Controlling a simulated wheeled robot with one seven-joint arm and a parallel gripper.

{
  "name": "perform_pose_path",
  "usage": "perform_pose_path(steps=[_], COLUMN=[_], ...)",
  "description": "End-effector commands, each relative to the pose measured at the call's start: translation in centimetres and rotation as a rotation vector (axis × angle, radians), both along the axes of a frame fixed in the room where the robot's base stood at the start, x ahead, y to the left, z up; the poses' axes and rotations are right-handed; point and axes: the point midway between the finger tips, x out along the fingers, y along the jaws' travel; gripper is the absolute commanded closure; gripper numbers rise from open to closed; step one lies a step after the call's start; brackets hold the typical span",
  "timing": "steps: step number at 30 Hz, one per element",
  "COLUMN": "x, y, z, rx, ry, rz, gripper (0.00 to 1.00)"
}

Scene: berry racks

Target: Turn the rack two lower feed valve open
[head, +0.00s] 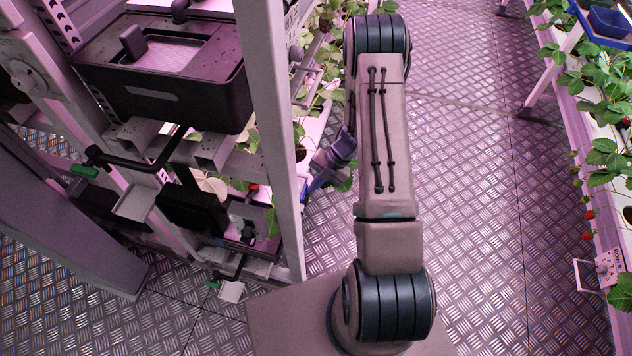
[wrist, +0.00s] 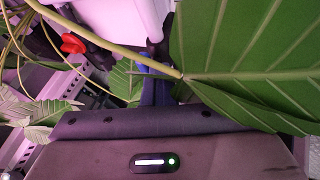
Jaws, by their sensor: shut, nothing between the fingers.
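Two small valves with green ends show on the left rack in the head view: an upper one (head: 84,171) on a dark pipe, and a lower one (head: 213,285) near the floor. I cannot read which rack is rack two or tell how either valve is set. My gripper (wrist: 156,90) shows as blue fingers in the wrist view, partly covered by a large leaf (wrist: 250,50); it appears shut and empty.
The left rack's post (head: 275,130) stands between my arm and the valves. A dark lidded tank (head: 165,100) sits on that rack. The metal floor (head: 490,180) to the right is clear up to another plant rack (head: 612,290).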

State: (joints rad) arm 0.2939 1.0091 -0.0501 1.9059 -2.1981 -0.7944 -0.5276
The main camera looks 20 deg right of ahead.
Motion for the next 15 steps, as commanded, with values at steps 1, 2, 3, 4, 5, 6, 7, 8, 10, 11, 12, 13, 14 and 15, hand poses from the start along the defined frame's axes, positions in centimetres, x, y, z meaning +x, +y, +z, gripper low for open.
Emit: perform_pose_path(steps=[1, 2, 3, 4, 5, 6, 7, 8, 10, 11, 12, 13, 14, 15], x=[-0.5, -0.6, -0.7, -0.8, -0.8, -0.9, -0.9, -1.0, -1.3, -1.5, -1.8, -2.1, -2.1, -1.8], y=[0.7, 0.7, 0.6, 0.6, 0.5, 0.2, 0.0, -0.3, -1.2, -1.7, -2.5, -3.0, -3.5, -4.1], z=[0.1, 0.1, 0.0, 0.0, 0.0, 0.0, 0.0, 0.1, 0.2, 0.2, 0.2, 0.2, 0.7, 1.6], rx=[0.013, 0.013, 0.013, 0.013, 0.012, 0.011, 0.011, 0.010, 0.009, 0.008, 0.006, 0.007, 0.007, 0.004], ry=[0.008, 0.008, 0.007, 0.007, 0.007, 0.007, 0.007, 0.007, 0.006, 0.006, 0.006, 0.005, 0.002, -0.001], rz=[0.008, 0.008, 0.008, 0.008, 0.007, 0.006, 0.004, 0.003, 0.001, 0.001, 0.000, 0.002, 0.003, 0.005], gripper=[1.00, 1.00, 1.00, 1.00, 1.00, 1.00, 1.00, 1.00, 1.00, 1.00, 1.00, 1.00, 1.00, 1.00])
